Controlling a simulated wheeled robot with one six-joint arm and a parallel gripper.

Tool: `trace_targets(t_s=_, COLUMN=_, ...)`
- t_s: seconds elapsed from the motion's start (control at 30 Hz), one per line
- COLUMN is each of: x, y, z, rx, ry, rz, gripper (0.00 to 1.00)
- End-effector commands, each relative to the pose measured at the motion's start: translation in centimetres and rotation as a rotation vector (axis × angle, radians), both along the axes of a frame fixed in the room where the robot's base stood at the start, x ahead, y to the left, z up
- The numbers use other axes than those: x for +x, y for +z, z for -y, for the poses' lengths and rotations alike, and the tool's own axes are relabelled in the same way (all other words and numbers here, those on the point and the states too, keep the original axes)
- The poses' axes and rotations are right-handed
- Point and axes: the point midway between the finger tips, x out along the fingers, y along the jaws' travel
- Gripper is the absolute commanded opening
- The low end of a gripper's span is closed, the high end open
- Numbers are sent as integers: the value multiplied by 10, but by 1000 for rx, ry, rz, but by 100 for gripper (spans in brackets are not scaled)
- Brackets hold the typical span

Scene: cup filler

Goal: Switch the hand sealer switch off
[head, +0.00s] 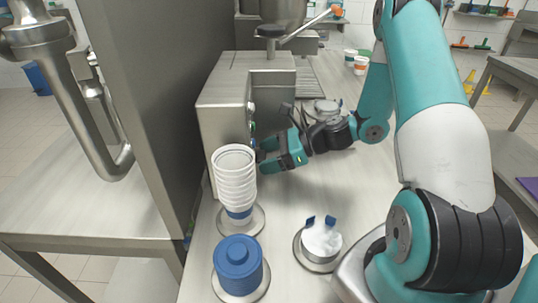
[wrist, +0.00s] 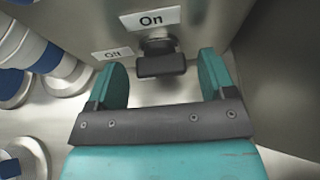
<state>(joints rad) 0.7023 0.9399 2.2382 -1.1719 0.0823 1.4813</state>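The hand sealer switch (wrist: 161,66) is a dark knob on the metal machine face in the wrist view. An "On" label (wrist: 150,18) is above it and an "Off" label (wrist: 112,55) is to its left. I cannot tell for sure which label the knob points to. My gripper (wrist: 163,63) is open, with one teal finger on each side of the knob and gaps between. In the head view, my gripper (head: 268,156) is beside the grey machine (head: 225,110), and the switch is not clearly seen.
A stack of white cups (head: 234,175) stands in front of the machine. White cups (head: 360,64) stand farther back. The table's right middle is mostly clear.

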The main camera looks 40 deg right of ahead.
Motion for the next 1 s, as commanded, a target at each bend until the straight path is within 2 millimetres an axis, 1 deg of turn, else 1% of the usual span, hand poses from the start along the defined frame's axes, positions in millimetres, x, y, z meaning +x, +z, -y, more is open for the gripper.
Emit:
trace_targets(t_s=0.17, x=0, y=1, z=1, rx=1, ry=-1, rz=1, gripper=77)
trace_targets(t_s=0.27, x=-3, y=3, z=6, rx=0, ry=-2, rz=2, gripper=77)
trace_targets(t_s=0.33, x=-8, y=7, z=14, rx=0, ry=-6, rz=3, gripper=77)
trace_targets(t_s=0.47, x=-23, y=18, z=36, rx=-2, ry=-7, rz=3, gripper=77)
trace_targets(t_s=0.7, x=-56, y=42, z=84, rx=-3, ry=-8, rz=2, gripper=77)
trace_targets(t_s=0.8, x=-69, y=51, z=102, rx=-2, ry=-6, rz=2, gripper=77)
trace_targets(t_s=1.0, x=-86, y=63, z=126, rx=-1, ry=-4, rz=1, gripper=77)
